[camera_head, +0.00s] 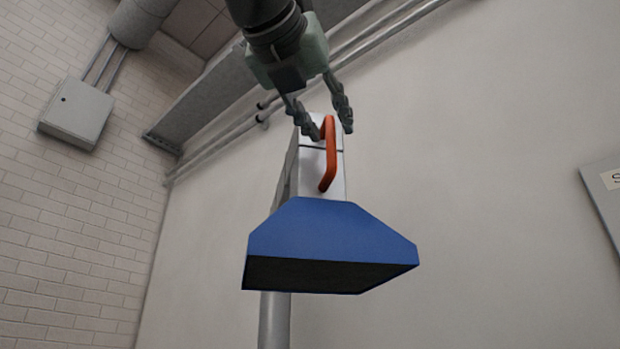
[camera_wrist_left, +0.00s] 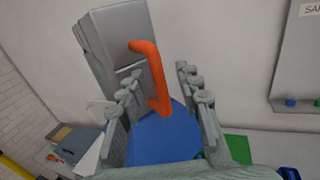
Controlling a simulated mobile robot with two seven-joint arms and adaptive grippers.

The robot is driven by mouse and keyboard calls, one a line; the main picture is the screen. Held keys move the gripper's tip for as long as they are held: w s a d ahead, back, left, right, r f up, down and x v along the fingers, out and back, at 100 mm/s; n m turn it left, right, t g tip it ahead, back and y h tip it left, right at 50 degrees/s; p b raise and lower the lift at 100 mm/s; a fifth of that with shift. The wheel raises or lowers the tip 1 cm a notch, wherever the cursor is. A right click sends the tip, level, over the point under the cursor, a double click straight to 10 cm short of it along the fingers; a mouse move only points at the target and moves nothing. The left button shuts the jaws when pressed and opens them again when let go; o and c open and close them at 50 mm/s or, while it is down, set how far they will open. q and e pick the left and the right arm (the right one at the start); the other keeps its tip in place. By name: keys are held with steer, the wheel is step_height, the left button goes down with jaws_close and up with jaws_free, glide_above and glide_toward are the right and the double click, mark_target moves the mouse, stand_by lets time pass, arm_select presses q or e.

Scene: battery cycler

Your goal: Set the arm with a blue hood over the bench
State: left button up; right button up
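The blue hood (camera_head: 325,230) has a dark underside and hangs at the end of a pale boxy arm (camera_head: 312,180) in front of the wall. A red-orange handle (camera_head: 328,165) stands out from the arm's end above the hood. My left gripper (camera_head: 329,133) is open, with its fingers spread to either side of the handle's upper part. In the left wrist view, the handle (camera_wrist_left: 158,80) shows between the two parted fingers, and I see no clear contact. The hood (camera_wrist_left: 162,140) is partly hidden behind the fingers there. My right gripper is in neither view. The bench is not clearly identifiable.
A grey post (camera_head: 274,320) stands below the hood. Pipes and a beam run along the upper wall, and a grey box (camera_head: 77,112) hangs at left. In the wrist view, a green surface (camera_wrist_left: 238,148) lies below right, and a wall panel (camera_wrist_left: 300,60) hangs at right.

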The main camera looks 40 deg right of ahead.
arm_select(q)
steer(key=v, duration=0.9)
